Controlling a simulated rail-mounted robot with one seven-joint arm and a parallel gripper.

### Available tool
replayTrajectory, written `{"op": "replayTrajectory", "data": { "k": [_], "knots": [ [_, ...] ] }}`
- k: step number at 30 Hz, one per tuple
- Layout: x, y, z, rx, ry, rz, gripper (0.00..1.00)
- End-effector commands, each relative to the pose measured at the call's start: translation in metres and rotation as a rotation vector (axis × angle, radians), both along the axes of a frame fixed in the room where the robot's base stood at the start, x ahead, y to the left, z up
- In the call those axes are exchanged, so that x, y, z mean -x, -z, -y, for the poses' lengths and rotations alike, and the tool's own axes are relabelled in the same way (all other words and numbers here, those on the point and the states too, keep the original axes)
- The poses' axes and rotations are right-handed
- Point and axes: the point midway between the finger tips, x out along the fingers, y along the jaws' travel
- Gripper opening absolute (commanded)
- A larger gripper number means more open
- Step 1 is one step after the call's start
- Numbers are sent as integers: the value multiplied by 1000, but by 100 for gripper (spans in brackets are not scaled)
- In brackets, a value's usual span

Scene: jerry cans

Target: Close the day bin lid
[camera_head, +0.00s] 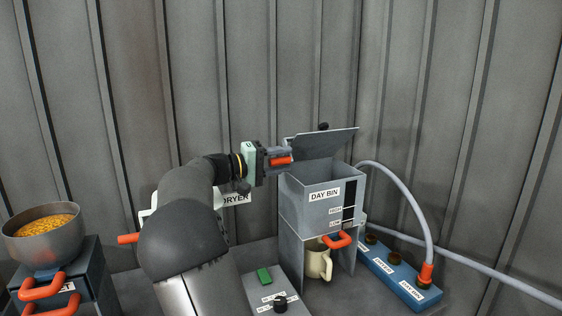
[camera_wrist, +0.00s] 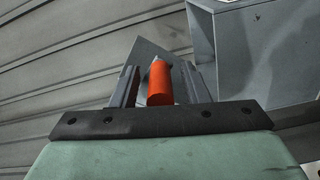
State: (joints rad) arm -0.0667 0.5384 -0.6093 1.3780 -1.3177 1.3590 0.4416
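The day bin (camera_head: 322,196) is a grey box with a "DAY BIN" label. Its grey lid (camera_head: 326,145) stands raised and tilted above the open top, with a black knob (camera_head: 323,126) at its upper edge. My gripper (camera_head: 281,160) is beside the bin's upper left, level with the lid's lower part. An orange cylindrical handle (camera_wrist: 160,82) lies between my fingers, with narrow gaps seen on both sides in the wrist view. A grey plate (camera_wrist: 149,54) shows behind the handle. I cannot tell whether the handle joins the lid.
A cream mug (camera_head: 318,262) stands under the bin, near an orange handle (camera_head: 337,241). A blue socket block (camera_head: 402,278) with a grey hose (camera_head: 415,197) is right. A bowl of orange pellets (camera_head: 43,232) is far left. A switch panel (camera_head: 270,287) lies in front.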

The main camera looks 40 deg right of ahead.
Motion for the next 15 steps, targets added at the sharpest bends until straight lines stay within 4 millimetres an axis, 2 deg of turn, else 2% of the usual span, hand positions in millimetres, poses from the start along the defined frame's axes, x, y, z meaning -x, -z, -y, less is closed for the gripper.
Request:
{"op": "replayTrajectory", "data": {
  "k": [5, 15],
  "knots": [
    [-9, 0, -23, -1, -4, 0, 41],
    [-32, 0, -89, -1, -5, -1, 41]
  ]
}}
